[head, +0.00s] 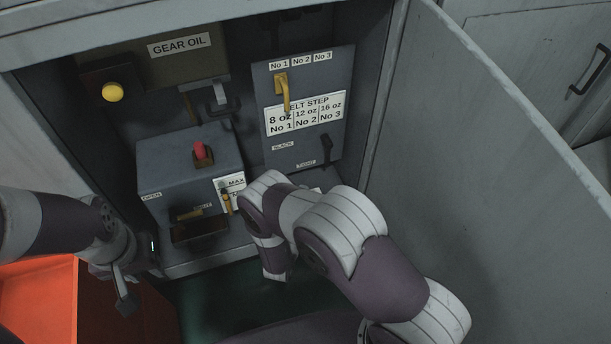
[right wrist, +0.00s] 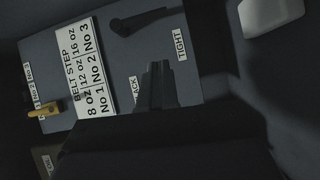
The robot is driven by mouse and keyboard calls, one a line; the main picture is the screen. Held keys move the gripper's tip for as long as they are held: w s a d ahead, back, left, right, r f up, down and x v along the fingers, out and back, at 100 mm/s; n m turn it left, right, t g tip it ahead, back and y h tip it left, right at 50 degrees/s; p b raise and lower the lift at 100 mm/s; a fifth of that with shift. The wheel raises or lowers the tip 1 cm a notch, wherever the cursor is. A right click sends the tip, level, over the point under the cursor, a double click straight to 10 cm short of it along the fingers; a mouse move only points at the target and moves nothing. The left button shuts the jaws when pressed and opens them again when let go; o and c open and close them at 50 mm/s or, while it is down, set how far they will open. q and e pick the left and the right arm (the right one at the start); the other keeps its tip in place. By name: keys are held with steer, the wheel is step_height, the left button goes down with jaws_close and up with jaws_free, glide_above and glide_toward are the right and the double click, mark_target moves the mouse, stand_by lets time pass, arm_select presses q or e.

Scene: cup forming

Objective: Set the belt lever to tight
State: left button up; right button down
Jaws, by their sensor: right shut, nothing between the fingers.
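The black belt lever (head: 326,150) is on the right part of the grey panel, right of the SLACK label (head: 283,145) and the TIGHT label (head: 306,164). Its thicker end is level with SLACK and its other end runs down towards the height of TIGHT. The right wrist view shows it at the top (right wrist: 147,20). My right gripper (right wrist: 158,72) is shut and empty in front of the panel, between the labels and apart from the lever; it partly covers SLACK. My arm hides it in the head view. My left gripper (head: 138,283) is low at left, away from the lever; its opening is unclear.
A yellow lever (head: 283,92) is higher on the panel beside the BELT STEP sign (head: 305,113). A grey box (head: 185,160) with a red switch (head: 201,151) stands left. The cabinet door (head: 470,150) stands open at right. An orange bin (head: 40,295) is lower left.

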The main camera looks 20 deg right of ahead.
steer(key=v, duration=0.2)
steer(key=shift+s+f, duration=0.1)
steer(key=shift+s, duration=0.15)
steer(key=shift+a, duration=0.1)
